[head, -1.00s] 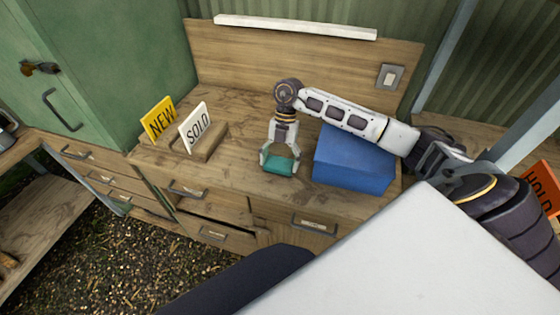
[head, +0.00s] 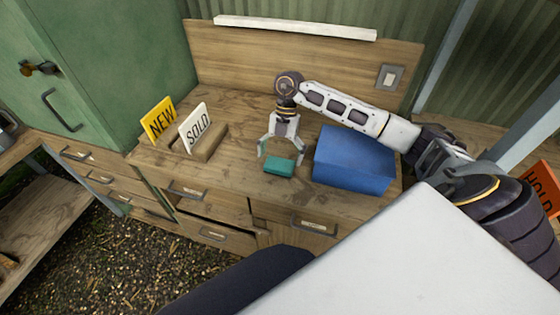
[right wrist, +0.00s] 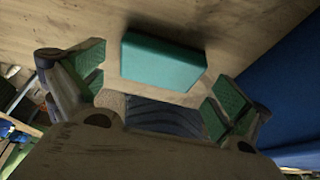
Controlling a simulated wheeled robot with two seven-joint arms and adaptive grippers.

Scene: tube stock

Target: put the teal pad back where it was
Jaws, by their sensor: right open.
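The teal pad (head: 279,166) lies flat on the wooden worktop, left of a blue box. My right gripper (head: 280,154) is open, just above and behind the pad, and holds nothing. The fingers look apart from the pad. My left gripper does not show.
The blue box (head: 353,160) stands close on the pad's right. A yellow NEW sign (head: 159,120) and a white SOLD sign (head: 196,127) stand in wooden holders to the left. Drawers (head: 210,207) lie below the front edge. Worktop between signs and pad is clear.

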